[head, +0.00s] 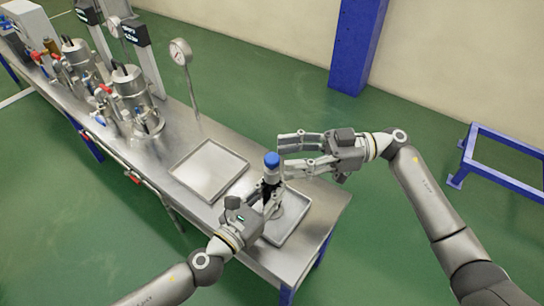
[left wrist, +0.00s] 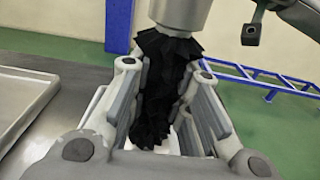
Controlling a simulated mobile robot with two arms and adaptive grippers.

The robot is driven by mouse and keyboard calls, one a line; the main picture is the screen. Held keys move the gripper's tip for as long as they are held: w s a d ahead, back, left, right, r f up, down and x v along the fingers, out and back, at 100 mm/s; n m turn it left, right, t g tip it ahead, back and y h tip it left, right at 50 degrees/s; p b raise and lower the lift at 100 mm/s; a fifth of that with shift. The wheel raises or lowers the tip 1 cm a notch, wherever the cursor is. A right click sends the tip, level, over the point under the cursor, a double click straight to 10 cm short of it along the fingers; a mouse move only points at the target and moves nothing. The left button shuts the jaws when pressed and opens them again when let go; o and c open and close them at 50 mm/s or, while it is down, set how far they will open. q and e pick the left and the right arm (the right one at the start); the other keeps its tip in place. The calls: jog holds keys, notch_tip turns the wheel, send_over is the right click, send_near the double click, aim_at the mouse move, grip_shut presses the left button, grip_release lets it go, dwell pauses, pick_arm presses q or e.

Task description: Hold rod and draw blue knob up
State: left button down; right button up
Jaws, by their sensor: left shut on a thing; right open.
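The blue knob (head: 271,159) tops a metal cylinder (head: 271,174) that stands upright above the right tray. My left gripper (head: 269,198) is lower and shut on the rod below that cylinder. In the left wrist view the rod looks like a black, ragged-edged shaft (left wrist: 158,90) between the fingers, under a grey metal end (left wrist: 180,14). My right gripper (head: 282,152) is open, its two fingers pointing left at about the knob's height in the head view. Whether its fingers touch the knob cannot be told. The rod's lower end is hidden.
An empty metal tray (head: 208,170) lies left of the right tray (head: 289,222) on the steel table (head: 165,160). Metal vessels (head: 133,95) and a gauge (head: 180,52) stand at the table's far left. A blue frame (head: 500,165) stands on the floor at right.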

aim_at(272, 157)
jog(key=shift+s+a, duration=0.2)
jog(key=shift+a, duration=0.9)
jog(key=shift+s+a, duration=0.15)
jog(key=shift+a, duration=0.9)
jog(key=shift+c, duration=0.2)
grip_shut()
jog(key=shift+r, duration=0.1)
